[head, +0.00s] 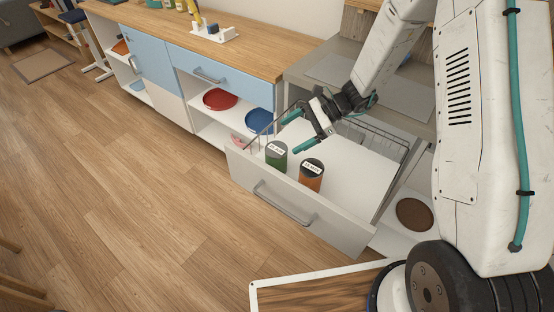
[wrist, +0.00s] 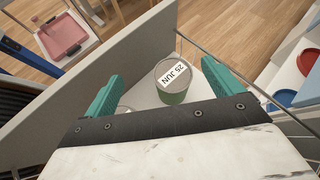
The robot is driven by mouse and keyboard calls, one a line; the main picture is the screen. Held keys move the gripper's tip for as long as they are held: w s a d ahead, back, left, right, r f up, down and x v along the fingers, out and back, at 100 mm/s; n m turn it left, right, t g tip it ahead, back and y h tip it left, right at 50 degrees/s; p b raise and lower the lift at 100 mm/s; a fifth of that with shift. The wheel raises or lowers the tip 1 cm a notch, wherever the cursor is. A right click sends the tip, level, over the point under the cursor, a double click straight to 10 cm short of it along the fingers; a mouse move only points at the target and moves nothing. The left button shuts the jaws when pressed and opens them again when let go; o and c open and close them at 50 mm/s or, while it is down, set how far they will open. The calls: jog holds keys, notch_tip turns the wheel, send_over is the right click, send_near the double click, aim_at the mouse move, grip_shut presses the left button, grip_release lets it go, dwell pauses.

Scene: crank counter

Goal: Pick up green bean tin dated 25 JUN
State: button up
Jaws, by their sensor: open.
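The green bean tin (head: 276,155) stands upright in the open drawer, near its front left corner in the head view. In the wrist view the tin (wrist: 173,83) shows a lid label reading 25 JUN, upside down. It stands between the lines of my two fingers, beyond their tips. My gripper (head: 304,124) is open and empty above the drawer, behind and to the right of the tin. Its teal fingers also show in the wrist view (wrist: 158,82). An orange tin (head: 311,176) with a label on its lid stands to the right of the green one.
The drawer front (head: 300,212) and wire side rails (head: 385,140) border the tins. Open shelves left of the drawer hold a red plate (head: 220,99) and a blue bowl (head: 259,120). A brown round item (head: 414,214) lies on the right. The drawer floor behind the tins is clear.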

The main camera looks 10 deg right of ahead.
aim_at(277, 148)
jog(key=f, duration=0.1)
jog(key=w+f+m, duration=0.1)
jog(key=f, duration=0.1)
jog(key=f+m, duration=0.1)
jog(key=f, duration=0.1)
jog(key=shift+w+f+t, duration=0.25)
jog(key=shift+w+t, duration=0.05)
jog(key=shift+t, duration=0.1)
jog(key=shift+a+f, duration=0.3)
jog(key=shift+a, duration=0.05)
jog(key=x, duration=0.7)
jog(key=shift+a+r, duration=0.15)
jog(key=shift+r, duration=0.15)
jog(key=c, duration=1.4)
jog(key=shift+r, duration=0.15)
